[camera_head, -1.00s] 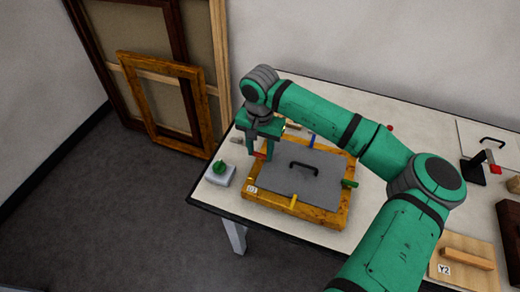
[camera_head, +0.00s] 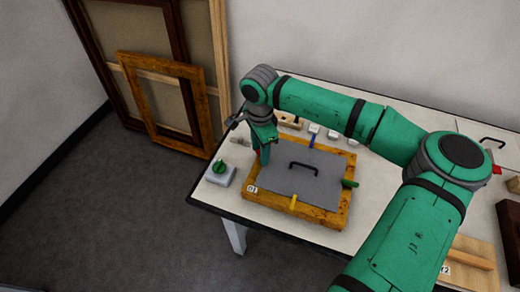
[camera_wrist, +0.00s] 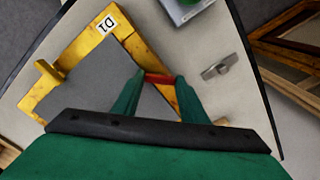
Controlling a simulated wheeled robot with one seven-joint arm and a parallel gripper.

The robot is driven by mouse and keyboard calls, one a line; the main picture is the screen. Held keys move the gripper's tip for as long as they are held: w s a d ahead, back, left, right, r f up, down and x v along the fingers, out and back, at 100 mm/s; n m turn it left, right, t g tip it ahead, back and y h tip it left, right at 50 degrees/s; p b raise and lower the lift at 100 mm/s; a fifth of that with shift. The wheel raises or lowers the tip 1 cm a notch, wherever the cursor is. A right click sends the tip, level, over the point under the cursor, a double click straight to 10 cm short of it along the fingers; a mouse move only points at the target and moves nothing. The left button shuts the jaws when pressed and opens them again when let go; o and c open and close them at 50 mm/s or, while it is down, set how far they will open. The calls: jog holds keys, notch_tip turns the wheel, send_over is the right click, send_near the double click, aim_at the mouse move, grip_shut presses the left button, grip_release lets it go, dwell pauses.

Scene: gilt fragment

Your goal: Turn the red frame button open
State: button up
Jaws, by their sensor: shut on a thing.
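The wooden frame (camera_head: 335,217) labelled D1 lies on the table with a grey panel (camera_head: 315,180) inside it; the panel has a black handle. My gripper (camera_head: 264,156) is down at the frame's left side in the head view, where its fingers hide the red button. In the wrist view, the red button (camera_wrist: 158,78) shows between the two fingertips of my gripper (camera_wrist: 158,82), at the rail's inner edge. The fingers are shut on it. The blue button (camera_head: 312,141), green button (camera_head: 349,183) and yellow button (camera_head: 293,202) sit on the other sides.
A grey box with a green knob (camera_head: 219,167) stands left of the frame, near the table's corner. A small metal piece (camera_wrist: 219,66) lies close to my gripper in the wrist view. Several small blocks lie behind the frame. Large frames (camera_head: 165,100) lean against the wall.

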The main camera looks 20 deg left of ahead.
jog(key=m, duration=0.4)
jog(key=shift+m, duration=0.3)
jog(key=shift+r+m, duration=0.1)
jog(key=shift+m, duration=2.1)
jog(key=o, duration=1)
jog(key=shift+o, duration=0.2)
notch_tip(320, 180, up, 11)
jog(key=shift+w, duration=0.1)
